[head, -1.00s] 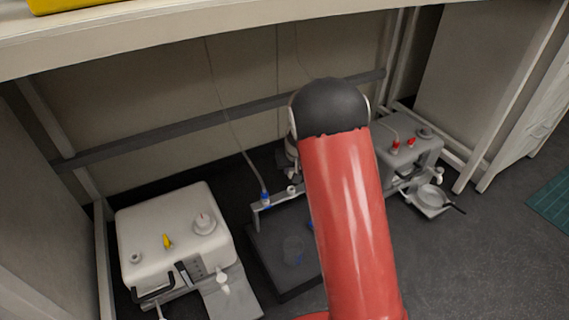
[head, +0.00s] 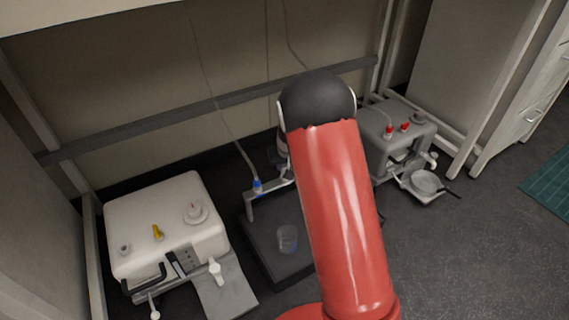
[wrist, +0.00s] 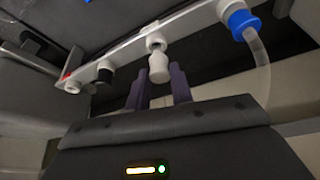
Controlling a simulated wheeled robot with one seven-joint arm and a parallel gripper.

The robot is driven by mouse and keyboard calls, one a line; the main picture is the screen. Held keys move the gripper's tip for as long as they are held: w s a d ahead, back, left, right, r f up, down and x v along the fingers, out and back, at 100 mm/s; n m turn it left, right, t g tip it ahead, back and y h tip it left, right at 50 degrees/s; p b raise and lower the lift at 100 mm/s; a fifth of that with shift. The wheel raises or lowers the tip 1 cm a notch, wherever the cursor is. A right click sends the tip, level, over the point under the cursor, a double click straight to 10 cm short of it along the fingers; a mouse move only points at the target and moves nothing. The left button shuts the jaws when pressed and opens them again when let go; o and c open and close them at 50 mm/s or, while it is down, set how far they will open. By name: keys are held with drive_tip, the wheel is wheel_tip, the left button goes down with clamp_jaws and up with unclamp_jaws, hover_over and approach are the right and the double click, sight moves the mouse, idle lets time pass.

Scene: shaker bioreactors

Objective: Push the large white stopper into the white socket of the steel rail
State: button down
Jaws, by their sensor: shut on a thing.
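My gripper (wrist: 160,88) is shut on the white stopper (wrist: 159,68), which stands upright between its two dark purple fingers in the wrist view. The steel rail (wrist: 124,53) runs slantwise above it. A white socket (wrist: 155,42) on the rail is right above the stopper's top. The two almost meet in the picture; I cannot tell whether they touch. In the head view, the rail (head: 268,192) stands over a dark platform, and my red arm hides the gripper and stopper.
A blue connector with a clear tube (wrist: 240,20) is on the rail right of the socket. A black fitting (wrist: 102,78) and a white one (wrist: 72,86) are to its left. A white machine (head: 165,220) stands left and a grey one (head: 400,130) right. A bench is overhead.

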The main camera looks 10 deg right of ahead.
drive_tip(key=shift+f+b, duration=0.3)
drive_tip(key=shift+f, duration=0.85)
idle(1.2)
drive_tip(key=c, duration=1.1)
unclamp_jaws()
drive_tip(key=shift+c, duration=0.2)
drive_tip(key=shift+r, duration=0.1)
drive_tip(key=p+v, duration=0.1)
drive_tip(key=v, duration=0.6)
drive_tip(key=shift+r+p, duration=0.3)
drive_tip(key=shift+p, duration=0.05)
drive_tip(key=shift+s+r, duration=0.1)
drive_tip(key=shift+s, duration=0.1)
drive_tip(key=s+p+v, duration=0.1)
drive_tip(key=p+v, duration=0.3)
drive_tip(key=v, duration=1.1)
drive_tip(key=s+r+p, duration=0.2)
drive_tip(key=s+r, duration=0.4)
drive_tip(key=s, duration=0.3)
drive_tip(key=s+r+p, duration=0.3)
drive_tip(key=s+r, duration=0.3)
drive_tip(key=s, duration=0.3)
drive_tip(key=s+r+t+p, duration=0.1)
drive_tip(key=s+r+p, duration=0.1)
drive_tip(key=s+r, duration=0.4)
drive_tip(key=s, duration=0.3)
drive_tip(key=shift+s+a+m+p, duration=0.2)
drive_tip(key=shift+m+p, duration=0.1)
drive_tip(key=shift+p, duration=0.1)
